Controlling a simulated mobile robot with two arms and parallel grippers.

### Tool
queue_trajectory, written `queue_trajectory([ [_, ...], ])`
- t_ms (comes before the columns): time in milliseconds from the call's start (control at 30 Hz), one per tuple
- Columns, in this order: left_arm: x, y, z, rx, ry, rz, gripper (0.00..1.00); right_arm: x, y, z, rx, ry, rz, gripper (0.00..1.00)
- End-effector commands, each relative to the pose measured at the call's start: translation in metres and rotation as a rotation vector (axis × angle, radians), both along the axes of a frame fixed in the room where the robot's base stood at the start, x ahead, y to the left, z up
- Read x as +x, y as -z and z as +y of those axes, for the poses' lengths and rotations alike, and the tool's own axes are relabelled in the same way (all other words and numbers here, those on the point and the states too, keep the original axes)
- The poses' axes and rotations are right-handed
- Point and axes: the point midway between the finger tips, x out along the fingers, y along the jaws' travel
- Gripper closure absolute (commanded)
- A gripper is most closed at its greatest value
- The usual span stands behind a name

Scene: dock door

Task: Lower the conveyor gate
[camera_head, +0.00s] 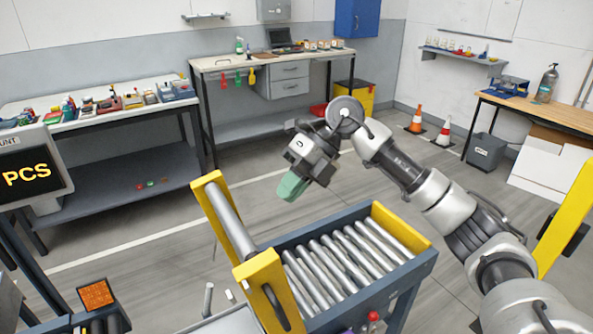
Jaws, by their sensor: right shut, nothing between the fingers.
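The roller conveyor (425,262) has a dark blue frame and several grey rollers. At its left end stands a frame of two yellow side plates (266,272) with a grey roller (230,220) between them. A tilted yellow bar (568,215) with a dark part rises at the right edge, behind my right arm. I cannot tell for sure which of these yellow parts is the gate. My right gripper (292,186), with teal fingertips, is shut and empty. It is in the air above and beyond the conveyor's far side, apart from the yellow parts. My left gripper is not in view.
A red button (374,317) is on the conveyor's near side. A counter display (28,172) stands at the left. Workbenches (215,62) line the back, and orange cones (416,119) stand by the wall. The floor between conveyor and benches is clear.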

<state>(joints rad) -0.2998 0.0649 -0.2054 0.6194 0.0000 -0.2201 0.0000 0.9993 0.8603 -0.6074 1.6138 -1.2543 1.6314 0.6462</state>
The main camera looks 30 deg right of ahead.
Motion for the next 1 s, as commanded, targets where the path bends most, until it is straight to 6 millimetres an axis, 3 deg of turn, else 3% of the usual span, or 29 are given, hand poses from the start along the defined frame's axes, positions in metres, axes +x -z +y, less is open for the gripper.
queue_trajectory([
  [167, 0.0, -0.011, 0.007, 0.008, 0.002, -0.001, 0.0, -0.002, 0.025, 0.028, 0.002, -0.004, 0.004, 1.0],
  [400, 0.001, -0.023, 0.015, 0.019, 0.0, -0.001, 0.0, -0.003, 0.031, 0.06, 0.001, -0.002, 0.001, 1.0],
  [1000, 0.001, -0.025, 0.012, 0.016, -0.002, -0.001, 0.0, -0.003, 0.034, 0.07, -0.007, -0.001, -0.002, 1.0],
])
